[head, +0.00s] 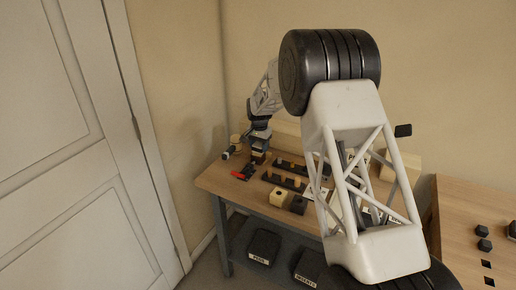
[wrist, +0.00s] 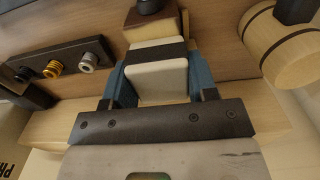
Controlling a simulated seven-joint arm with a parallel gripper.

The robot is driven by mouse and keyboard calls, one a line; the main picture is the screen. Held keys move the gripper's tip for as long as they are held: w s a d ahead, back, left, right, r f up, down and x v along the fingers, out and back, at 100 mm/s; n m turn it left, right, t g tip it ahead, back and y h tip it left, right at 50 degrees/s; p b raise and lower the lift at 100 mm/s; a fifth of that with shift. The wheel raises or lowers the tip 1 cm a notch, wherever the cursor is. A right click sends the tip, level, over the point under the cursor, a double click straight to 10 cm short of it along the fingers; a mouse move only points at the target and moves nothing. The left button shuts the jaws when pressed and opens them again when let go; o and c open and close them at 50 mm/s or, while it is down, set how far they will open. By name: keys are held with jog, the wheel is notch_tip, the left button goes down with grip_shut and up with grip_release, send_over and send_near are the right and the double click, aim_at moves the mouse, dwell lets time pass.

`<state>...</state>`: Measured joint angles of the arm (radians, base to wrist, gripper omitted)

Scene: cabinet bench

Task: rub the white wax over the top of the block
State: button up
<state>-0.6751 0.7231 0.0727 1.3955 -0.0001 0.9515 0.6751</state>
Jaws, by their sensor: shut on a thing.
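My gripper (wrist: 156,85) is shut on the white wax (wrist: 157,78), a pale rounded piece with a dark band across it, between its blue fingers. A brown wooden block (wrist: 142,27) with a dark round piece above it shows just beyond the wax in the wrist view. I cannot tell whether the wax touches the block. In the head view my gripper (head: 259,138) is low over the far left corner of the bench, with a small brown block (head: 258,157) beneath it. The wax is too small to make out there.
A wooden mallet (wrist: 288,48) lies at the right of the wrist view. In the head view, a red-handled tool (head: 240,174), dark racks (head: 284,182) and a light wooden block (head: 278,197) occupy the bench.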

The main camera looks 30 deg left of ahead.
jog(key=shift+w, duration=0.85)
jog(key=shift+r, duration=4.05)
jog(key=shift+s+a, duration=0.1)
jog(key=shift+a, duration=0.05)
